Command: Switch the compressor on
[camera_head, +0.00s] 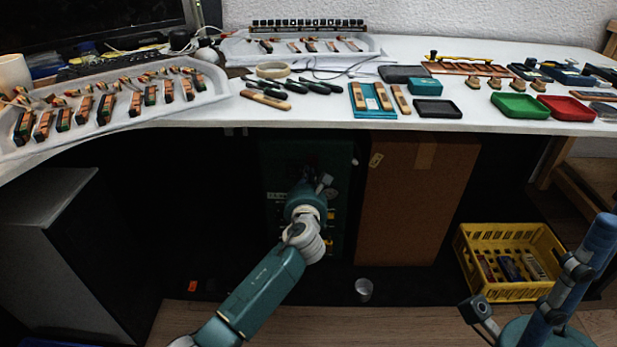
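A dark green boxy unit (345,160) with small pale labels stands in the shadow under the desk, left of a brown panel. It looks like the compressor, but I cannot make out its switch or whether it is on. My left arm reaches in from the bottom, and my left gripper (322,185) is in front of this unit, overlapping its middle in the picture. The wrist hides most of the gripper and part of the unit. I cannot tell whether the fingers are open or touching anything. My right gripper is not clearly visible.
The desk edge (230,124) overhangs the dark space where the arm is. A brown panel (410,205) stands right of the unit. A yellow crate (462,262) and a small clear cup (363,289) are on the floor. A grey cabinet (45,250) stands at left.

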